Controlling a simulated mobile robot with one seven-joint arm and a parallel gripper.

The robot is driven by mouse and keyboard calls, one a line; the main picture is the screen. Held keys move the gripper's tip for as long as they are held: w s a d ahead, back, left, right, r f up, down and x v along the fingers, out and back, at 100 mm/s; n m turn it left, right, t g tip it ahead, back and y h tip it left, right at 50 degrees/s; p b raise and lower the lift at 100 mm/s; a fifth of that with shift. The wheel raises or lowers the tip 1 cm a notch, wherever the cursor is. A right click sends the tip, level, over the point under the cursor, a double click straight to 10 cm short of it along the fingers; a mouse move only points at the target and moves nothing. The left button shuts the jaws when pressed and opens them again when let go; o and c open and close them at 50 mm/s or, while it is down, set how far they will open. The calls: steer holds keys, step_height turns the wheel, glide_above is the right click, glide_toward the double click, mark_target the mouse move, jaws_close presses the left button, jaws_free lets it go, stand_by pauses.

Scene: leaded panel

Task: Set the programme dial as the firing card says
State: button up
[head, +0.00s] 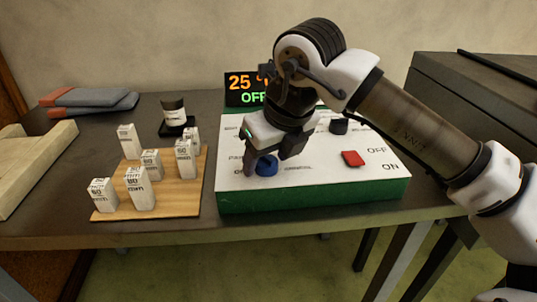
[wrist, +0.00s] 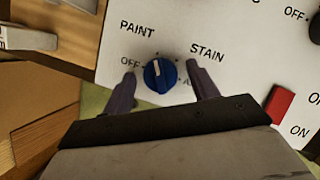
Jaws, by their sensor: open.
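The blue programme dial (head: 267,167) sits at the front left of the white-topped control panel (head: 315,180). In the wrist view the dial (wrist: 160,76) has a white pointer mark toward the top of the picture, between the words PAINT and STAIN. OFF is printed at its left; a label at its right is partly hidden by a finger. My gripper (head: 265,157) is open over the dial, and in the wrist view its fingers (wrist: 162,79) stand on either side of it with small gaps visible. I see no readable firing card.
A display (head: 241,86) reads 25 and OFF. A red switch (head: 350,158) and a black knob (head: 338,126) are on the panel to the right. A dark box (head: 480,95) stands right.

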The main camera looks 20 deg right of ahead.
steer(key=shift+r, duration=0.15)
steer(key=v, duration=1.3)
steer(key=shift+s+r+p, duration=0.2)
steer(key=shift+s+p, duration=0.05)
steer(key=shift+p, duration=0.15)
steer(key=shift+d, duration=0.1)
